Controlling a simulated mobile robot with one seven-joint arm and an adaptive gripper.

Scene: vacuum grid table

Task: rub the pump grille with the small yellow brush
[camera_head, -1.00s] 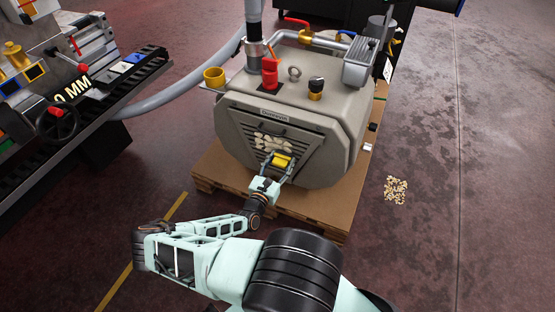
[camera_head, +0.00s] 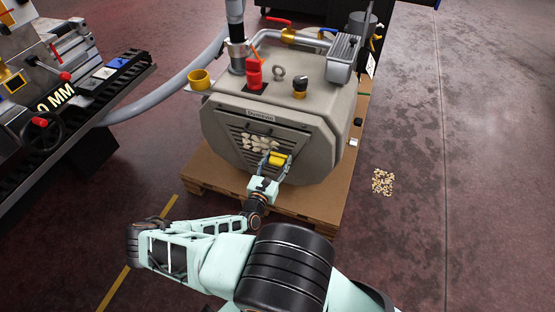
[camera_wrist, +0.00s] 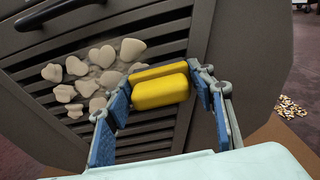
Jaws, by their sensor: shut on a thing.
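The pump grille (camera_head: 254,135) is a dark slatted panel, wider at the top, on the front of the grey pump (camera_head: 315,125). Pale flakes cling to its slats, left of the brush in the wrist view (camera_wrist: 90,76). My gripper (camera_head: 276,163) is shut on the small yellow brush (camera_head: 277,158) and holds it in front of the grille's right part. In the wrist view the yellow brush (camera_wrist: 160,86) sits between the blue finger pads. Its far side is hidden, so I cannot tell whether it touches the slats.
The pump stands on a wooden pallet (camera_head: 310,205). A patch of pale bits (camera_head: 382,182) lies on the floor to the right. A yellow cup (camera_head: 200,80) sits at the pump's upper left. A machine with a handwheel (camera_head: 42,130) stands at left. The floor at right is mostly open.

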